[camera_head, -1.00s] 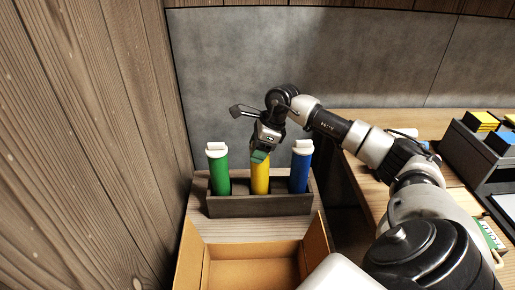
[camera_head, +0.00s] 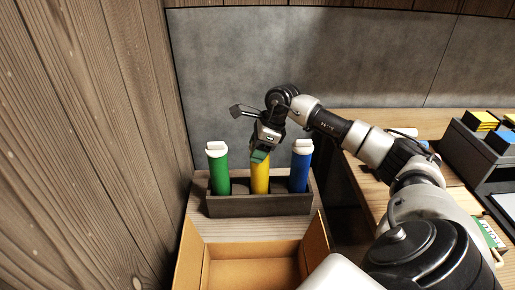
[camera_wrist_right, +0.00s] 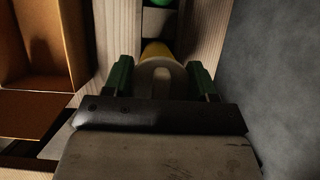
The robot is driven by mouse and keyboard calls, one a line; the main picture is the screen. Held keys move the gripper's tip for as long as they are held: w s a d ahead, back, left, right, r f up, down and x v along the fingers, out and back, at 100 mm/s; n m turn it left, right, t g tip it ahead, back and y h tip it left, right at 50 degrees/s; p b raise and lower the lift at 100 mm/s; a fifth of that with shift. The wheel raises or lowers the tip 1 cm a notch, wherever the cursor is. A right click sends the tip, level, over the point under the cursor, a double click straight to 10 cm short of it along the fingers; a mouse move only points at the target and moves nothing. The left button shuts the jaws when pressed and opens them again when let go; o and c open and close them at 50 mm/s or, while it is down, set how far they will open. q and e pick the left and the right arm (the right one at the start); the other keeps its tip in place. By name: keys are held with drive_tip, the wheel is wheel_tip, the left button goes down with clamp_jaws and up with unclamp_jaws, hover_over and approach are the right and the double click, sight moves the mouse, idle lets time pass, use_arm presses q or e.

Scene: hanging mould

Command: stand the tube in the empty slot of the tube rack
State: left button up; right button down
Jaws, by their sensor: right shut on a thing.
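The yellow tube (camera_head: 260,178) stands upright in the middle of the tube rack (camera_head: 260,206), between a green tube (camera_head: 219,170) on the left and a blue tube (camera_head: 299,168) on the right. My right gripper (camera_head: 261,156) is above it and shut on its top end. In the right wrist view the tube's pale cap (camera_wrist_right: 161,75) sits between the two green fingers of the gripper (camera_wrist_right: 161,80). The rack's front wall hides the tube's lower end, so I cannot see how deep it sits. My left gripper is not in view.
An open cardboard box (camera_head: 250,270) stands in front of the rack. A wooden wall (camera_head: 90,140) is close on the left and a grey wall panel (camera_head: 230,70) is behind. A workbench with a dark organiser (camera_head: 470,150) is on the right.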

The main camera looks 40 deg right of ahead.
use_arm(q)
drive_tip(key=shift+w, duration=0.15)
use_arm(e)
drive_tip(key=shift+s+f, duration=0.1)
drive_tip(key=shift+f, duration=0.25)
drive_tip(key=shift+f, duration=0.1)
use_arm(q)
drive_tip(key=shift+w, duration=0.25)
use_arm(e)
drive_tip(key=c, duration=0.8)
unclamp_jaws()
drive_tip(key=shift+a, duration=0.1)
drive_tip(key=o, duration=0.5)
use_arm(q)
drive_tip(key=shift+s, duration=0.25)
use_arm(e)
drive_tip(key=shift+o, duration=0.2)
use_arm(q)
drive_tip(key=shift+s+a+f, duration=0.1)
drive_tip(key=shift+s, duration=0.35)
use_arm(e)
drive_tip(key=v, duration=1.1)
